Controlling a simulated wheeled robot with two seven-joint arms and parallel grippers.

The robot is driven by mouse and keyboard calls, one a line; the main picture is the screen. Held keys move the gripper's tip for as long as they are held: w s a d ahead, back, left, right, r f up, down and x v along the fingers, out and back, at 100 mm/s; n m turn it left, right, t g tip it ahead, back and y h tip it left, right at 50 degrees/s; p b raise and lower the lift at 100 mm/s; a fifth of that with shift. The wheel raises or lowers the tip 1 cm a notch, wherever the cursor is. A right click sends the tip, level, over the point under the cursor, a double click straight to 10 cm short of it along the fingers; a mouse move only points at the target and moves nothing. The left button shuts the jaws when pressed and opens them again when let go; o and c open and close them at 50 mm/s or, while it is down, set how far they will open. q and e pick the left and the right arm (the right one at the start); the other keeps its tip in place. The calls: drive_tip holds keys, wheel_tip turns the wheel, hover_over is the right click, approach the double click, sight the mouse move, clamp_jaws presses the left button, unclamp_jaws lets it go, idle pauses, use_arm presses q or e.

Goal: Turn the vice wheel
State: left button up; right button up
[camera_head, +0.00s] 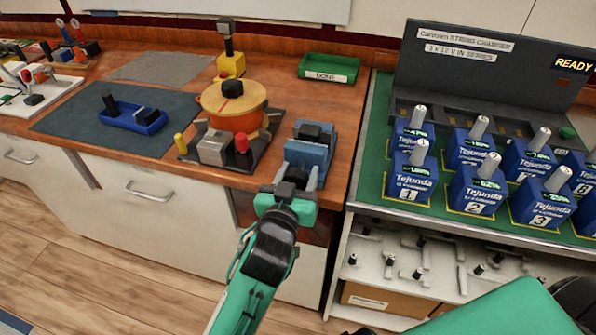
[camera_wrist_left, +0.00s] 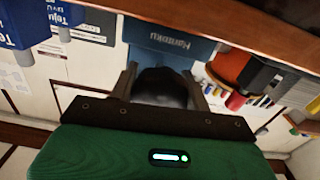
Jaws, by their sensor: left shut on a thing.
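The blue vice (camera_head: 310,150) stands at the front right corner of the wooden bench, with a dark block on top. In the left wrist view its blue body (camera_wrist_left: 165,45) bears white lettering. My left gripper (camera_head: 298,180) is at the vice's front side, at the bench edge. In the left wrist view, the left gripper's fingers (camera_wrist_left: 165,85) are on both sides of a dark rounded wheel (camera_wrist_left: 162,88) and shut on it. The gripper largely hides the wheel in the head view. My right gripper is not in view.
An orange round device (camera_head: 232,120) on a dark plate stands left of the vice. A blue tray (camera_head: 135,118) lies on a grey mat farther left, and a green bin (camera_head: 328,68) behind. Numbered blue batteries (camera_head: 410,178) stand on the green-topped charger bench at right.

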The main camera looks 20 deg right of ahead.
use_arm(q)
drive_tip(key=o, duration=1)
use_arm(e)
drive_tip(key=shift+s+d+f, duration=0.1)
use_arm(q)
drive_tip(key=shift+s+a, duration=0.25)
drive_tip(key=shift+s, duration=0.15)
drive_tip(key=shift+b+v, duration=0.4)
drive_tip(key=shift+v, duration=6)
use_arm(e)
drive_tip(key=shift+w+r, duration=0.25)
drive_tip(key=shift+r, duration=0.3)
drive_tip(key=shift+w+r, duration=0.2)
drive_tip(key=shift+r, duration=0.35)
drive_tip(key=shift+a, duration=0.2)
